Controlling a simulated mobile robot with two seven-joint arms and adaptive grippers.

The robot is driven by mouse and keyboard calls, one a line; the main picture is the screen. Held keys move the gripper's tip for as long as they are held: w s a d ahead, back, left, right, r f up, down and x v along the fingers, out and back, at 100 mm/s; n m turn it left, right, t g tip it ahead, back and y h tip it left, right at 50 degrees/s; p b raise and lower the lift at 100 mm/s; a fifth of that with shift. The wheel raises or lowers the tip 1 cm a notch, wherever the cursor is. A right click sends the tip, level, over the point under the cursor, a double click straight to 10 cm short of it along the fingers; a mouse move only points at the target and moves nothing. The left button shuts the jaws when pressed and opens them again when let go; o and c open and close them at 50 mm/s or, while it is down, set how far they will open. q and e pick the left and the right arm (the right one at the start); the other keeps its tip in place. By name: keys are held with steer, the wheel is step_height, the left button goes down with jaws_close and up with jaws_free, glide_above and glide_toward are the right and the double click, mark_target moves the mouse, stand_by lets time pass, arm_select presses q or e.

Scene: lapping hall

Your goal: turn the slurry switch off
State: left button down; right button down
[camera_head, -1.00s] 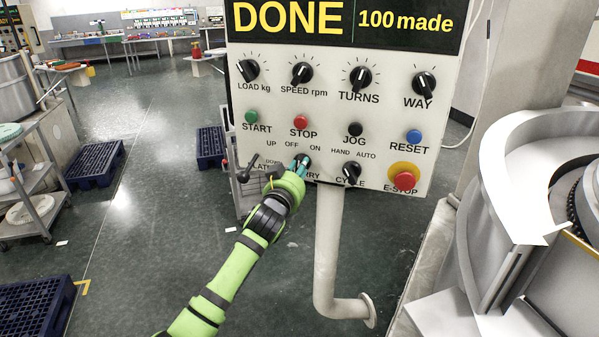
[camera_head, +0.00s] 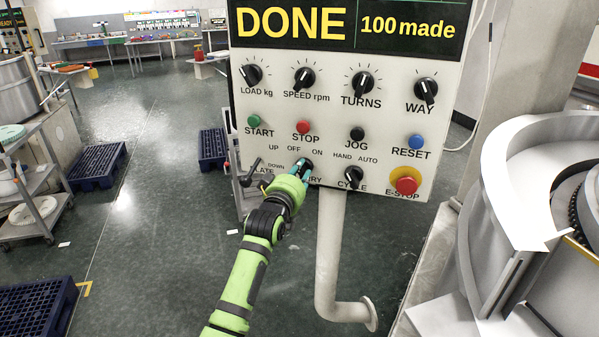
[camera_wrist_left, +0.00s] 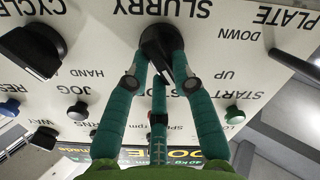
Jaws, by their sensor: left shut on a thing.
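The slurry switch (camera_head: 304,166) is a black rotary knob low on the white control panel (camera_head: 375,115), under the marks OFF and ON. My left gripper (camera_head: 299,172) is at this knob, its teal fingers shut on it. The left wrist view shows the panel upside down, with the round black base of the slurry switch (camera_wrist_left: 158,42) between the fingertips (camera_wrist_left: 162,76). My right gripper is not in view.
The CYCLE knob (camera_head: 353,178) is close on the right and the PLATE lever (camera_head: 250,170) close on the left. The red E-STOP (camera_head: 406,185) is further right. START (camera_head: 253,121), STOP (camera_head: 303,127) and JOG (camera_head: 357,134) buttons are above.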

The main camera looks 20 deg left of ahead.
arm_select(q)
steer(key=shift+f, duration=0.15)
steer(key=c, duration=1.1)
jaws_free()
steer(key=shift+o, duration=0.3)
steer(key=shift+s, duration=0.1)
steer(key=s, duration=1.2)
steer(key=shift+w+a, duration=0.1)
